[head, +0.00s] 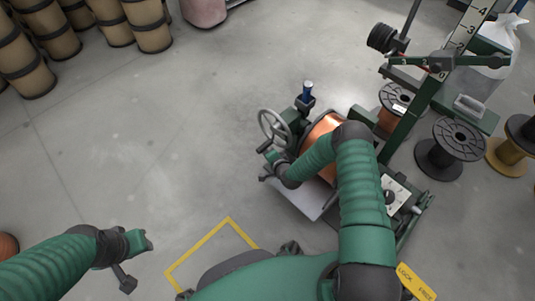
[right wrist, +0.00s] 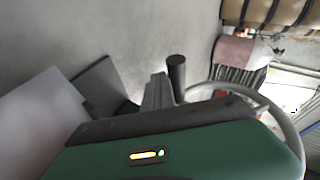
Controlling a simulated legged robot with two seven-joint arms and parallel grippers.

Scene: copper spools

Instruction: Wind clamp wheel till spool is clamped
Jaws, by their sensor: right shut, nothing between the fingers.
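The grey clamp wheel (head: 274,125) stands on the left side of the green winding machine, with a dark crank handle (head: 265,146). The copper spool (head: 322,133) sits in the machine just right of the wheel, partly hidden by my right arm. My right gripper (head: 266,173) is shut and empty, just below the wheel. In the right wrist view the fingers (right wrist: 158,92) are beside the dark handle (right wrist: 176,78), and the wheel rim (right wrist: 275,103) curves behind my gripper body. Whether they touch is unclear. My left gripper (head: 136,262) is away at lower left; its finger opening is unclear.
Empty dark spools (head: 456,138) and a yellow spool (head: 510,157) stand right of the machine. Brown drums (head: 25,70) stand at the back left. A yellow floor outline (head: 195,247) lies in front. The floor left of the machine is clear.

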